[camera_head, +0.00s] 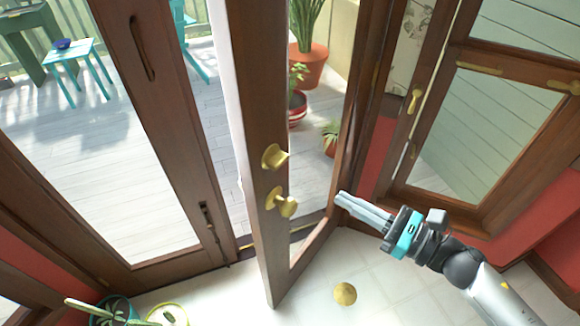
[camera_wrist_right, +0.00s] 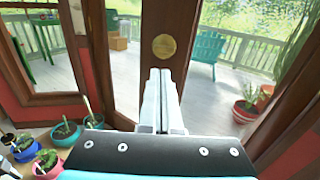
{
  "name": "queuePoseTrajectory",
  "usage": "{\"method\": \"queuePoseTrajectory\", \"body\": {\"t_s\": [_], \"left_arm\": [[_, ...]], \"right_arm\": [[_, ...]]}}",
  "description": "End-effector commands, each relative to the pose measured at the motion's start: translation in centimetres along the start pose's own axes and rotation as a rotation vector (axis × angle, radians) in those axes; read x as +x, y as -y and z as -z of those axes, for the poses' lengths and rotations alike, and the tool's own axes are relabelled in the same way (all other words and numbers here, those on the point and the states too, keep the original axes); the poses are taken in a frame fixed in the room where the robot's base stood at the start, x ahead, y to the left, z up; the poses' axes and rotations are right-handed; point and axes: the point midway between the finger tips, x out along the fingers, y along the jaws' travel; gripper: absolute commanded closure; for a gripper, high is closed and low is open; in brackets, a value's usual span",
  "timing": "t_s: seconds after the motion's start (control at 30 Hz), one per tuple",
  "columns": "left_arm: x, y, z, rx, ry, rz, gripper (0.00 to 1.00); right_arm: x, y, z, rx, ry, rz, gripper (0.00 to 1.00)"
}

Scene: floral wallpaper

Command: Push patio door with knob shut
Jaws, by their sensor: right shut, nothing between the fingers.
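The brown wooden patio door (camera_head: 255,110) stands ajar, swung in toward me, with a gap to its left opening onto the deck. Its brass knob (camera_head: 283,203) sits on the stile, below a brass latch fitting (camera_head: 273,157). My right gripper (camera_head: 342,199) is shut and empty, to the right of the knob, its fingertips near the door's lower right glass and frame. In the right wrist view the closed fingers (camera_wrist_right: 160,75) point at a wooden stile (camera_wrist_right: 165,20) with a round brass plate (camera_wrist_right: 164,47). I cannot tell whether they touch the wood.
A fixed-looking wooden door panel (camera_head: 150,80) stands left of the gap. A window frame (camera_head: 450,205) is at right. A round brass-coloured object (camera_head: 345,294) shows against the pale floor. Potted plants (camera_wrist_right: 66,133) stand at left in the wrist view.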

Motion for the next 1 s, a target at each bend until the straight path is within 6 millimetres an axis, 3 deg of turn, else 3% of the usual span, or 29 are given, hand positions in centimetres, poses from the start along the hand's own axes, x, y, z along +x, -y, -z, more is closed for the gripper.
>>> {"method": "queuePoseTrajectory", "body": {"t_s": [0.6, 0.8, 1.0], "left_arm": [[-2.0, 0.3, 1.1, -0.002, -0.015, 0.004, 0.39], [-2.4, 0.6, 1.0, -0.002, -0.015, 0.007, 0.39], [-2.5, 0.6, 1.0, -0.003, -0.014, 0.007, 0.39]], "right_arm": [[10.2, 0.1, -0.2, 0.007, 0.002, 0.003, 1.00], [12.5, 0.1, 0.0, 0.007, 0.001, 0.004, 1.00], [13.2, 0.1, 0.1, 0.007, 0.000, 0.003, 1.00]]}}
